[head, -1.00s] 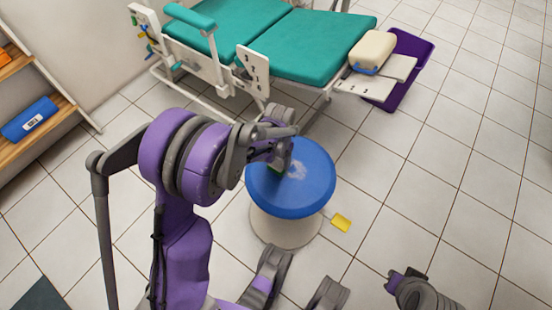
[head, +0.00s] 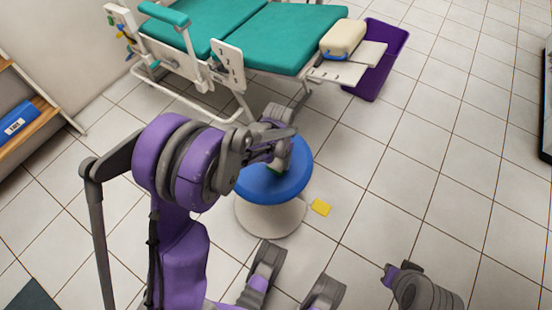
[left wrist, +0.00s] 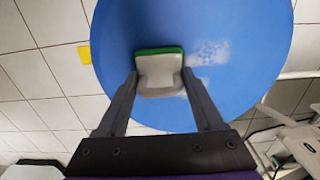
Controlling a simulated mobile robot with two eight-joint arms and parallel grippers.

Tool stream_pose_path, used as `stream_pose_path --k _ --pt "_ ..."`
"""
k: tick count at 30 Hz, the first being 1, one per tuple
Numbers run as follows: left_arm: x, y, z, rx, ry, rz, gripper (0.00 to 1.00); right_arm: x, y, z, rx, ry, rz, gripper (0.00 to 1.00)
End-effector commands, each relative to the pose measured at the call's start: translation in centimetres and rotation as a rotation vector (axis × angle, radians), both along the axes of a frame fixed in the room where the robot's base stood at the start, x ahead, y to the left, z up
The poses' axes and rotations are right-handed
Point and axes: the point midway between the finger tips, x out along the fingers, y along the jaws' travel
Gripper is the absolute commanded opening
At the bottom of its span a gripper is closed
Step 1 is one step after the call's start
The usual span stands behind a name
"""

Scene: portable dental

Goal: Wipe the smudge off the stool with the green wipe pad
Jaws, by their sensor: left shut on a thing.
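The stool has a round blue seat (head: 298,178) on a pale base, in front of the green-padded couch. My left gripper (head: 279,163) is over the seat, pointing down. In the left wrist view my left gripper (left wrist: 163,88) is shut on the wipe pad (left wrist: 160,72), which has a pale grey back and a green edge. The pad lies over the blue seat; I cannot tell whether it touches. The whitish smudge (left wrist: 208,52) shows on the seat just right of the pad. In the head view the smudge is hidden behind the gripper.
A yellow square (head: 321,207) lies on the floor right of the stool. The couch (head: 290,38) stands behind, with a cream box (head: 343,38) and a purple bin (head: 376,75) at its right end. A wooden shelf (head: 35,130) is at left.

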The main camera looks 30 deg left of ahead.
Motion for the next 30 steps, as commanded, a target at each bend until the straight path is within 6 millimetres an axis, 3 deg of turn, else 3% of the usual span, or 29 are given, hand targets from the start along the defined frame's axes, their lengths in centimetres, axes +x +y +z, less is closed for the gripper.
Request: stream_pose_path --k 4,6,24,30 --pt "0.1 -0.2 0.4 0.0 0.0 0.0 0.17 -0.1 0.0 0.6 0.0 -0.002 0.0 0.0" --pt "0.0 -0.3 2.3 0.0 -0.001 0.0 0.17 -0.2 0.0 1.2 0.0 -0.003 0.0 0.0" --pt "0.1 -0.6 7.4 0.001 -0.001 0.0 0.17 -0.6 0.0 5.1 0.0 -0.016 0.0 0.0" --pt "0.1 -0.7 8.0 0.001 0.0 0.0 0.17 -0.7 0.0 5.6 0.0 -0.018 0.0 0.0"
